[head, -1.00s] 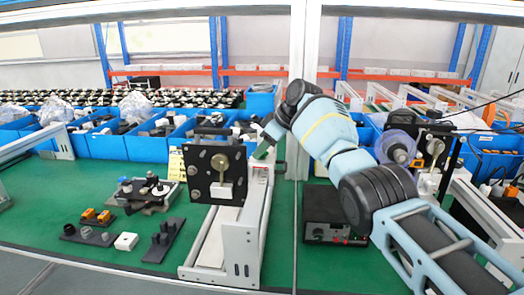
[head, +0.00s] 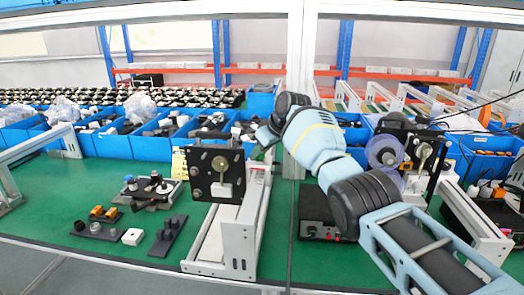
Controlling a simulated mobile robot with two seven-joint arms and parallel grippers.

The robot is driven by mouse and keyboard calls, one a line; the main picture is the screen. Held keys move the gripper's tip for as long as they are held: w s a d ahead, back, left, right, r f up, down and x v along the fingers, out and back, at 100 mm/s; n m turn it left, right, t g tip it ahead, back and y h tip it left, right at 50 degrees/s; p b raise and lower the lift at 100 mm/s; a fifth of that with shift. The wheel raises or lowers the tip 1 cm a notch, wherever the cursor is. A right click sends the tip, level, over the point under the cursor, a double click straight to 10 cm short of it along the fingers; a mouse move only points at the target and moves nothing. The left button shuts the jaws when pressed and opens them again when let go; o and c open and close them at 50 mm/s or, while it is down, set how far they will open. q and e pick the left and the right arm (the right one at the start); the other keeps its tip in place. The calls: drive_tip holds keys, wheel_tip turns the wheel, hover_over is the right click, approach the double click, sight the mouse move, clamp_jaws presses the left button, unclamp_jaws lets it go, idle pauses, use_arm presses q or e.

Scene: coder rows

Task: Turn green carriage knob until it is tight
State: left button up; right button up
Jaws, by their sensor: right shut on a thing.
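My right arm reaches in from the right, over the frame's far end. My right gripper (head: 262,143) is at the top right of the plate, at a small green knob (head: 258,153), and is shut on it. The knob is mostly hidden by the gripper and the frame, so its turn and tightness cannot be seen. My left gripper is not in view.
Blue bins (head: 108,144) line the back of the table. Small black fixtures (head: 95,230) and a white block (head: 132,236) lie at the left. A black box (head: 315,213) stands under my right arm. A white upright post (head: 298,100) is close to the arm.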

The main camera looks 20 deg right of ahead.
drive_tip(key=shift+s+a+r+m+h+p, duration=0.1)
drive_tip(key=shift+a+r+m+h+p, duration=0.1)
drive_tip(key=shift+m+h+p, duration=0.5)
drive_tip(key=shift+a+m+t+h, duration=0.15)
drive_tip(key=shift+m+t+h, duration=0.2)
drive_tip(key=shift+m, duration=0.65)
drive_tip(key=shift+f+m, duration=0.3)
drive_tip(key=shift+m, duration=0.2)
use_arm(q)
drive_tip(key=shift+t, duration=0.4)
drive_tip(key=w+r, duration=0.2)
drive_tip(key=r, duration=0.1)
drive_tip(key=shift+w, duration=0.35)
use_arm(e)
drive_tip(key=m+h, duration=0.2)
drive_tip(key=shift+m, duration=0.4)
drive_tip(key=shift+f, duration=0.1)
drive_tip(key=shift+a+m+h, duration=0.15)
drive_tip(key=shift+m+h, duration=0.3)
drive_tip(key=shift+m, duration=0.25)
drive_tip(key=o, duration=0.9)
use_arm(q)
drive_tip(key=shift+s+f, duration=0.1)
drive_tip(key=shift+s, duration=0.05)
use_arm(e)
drive_tip(key=shift+o, duration=0.2)
drive_tip(key=shift+r, duration=0.2)
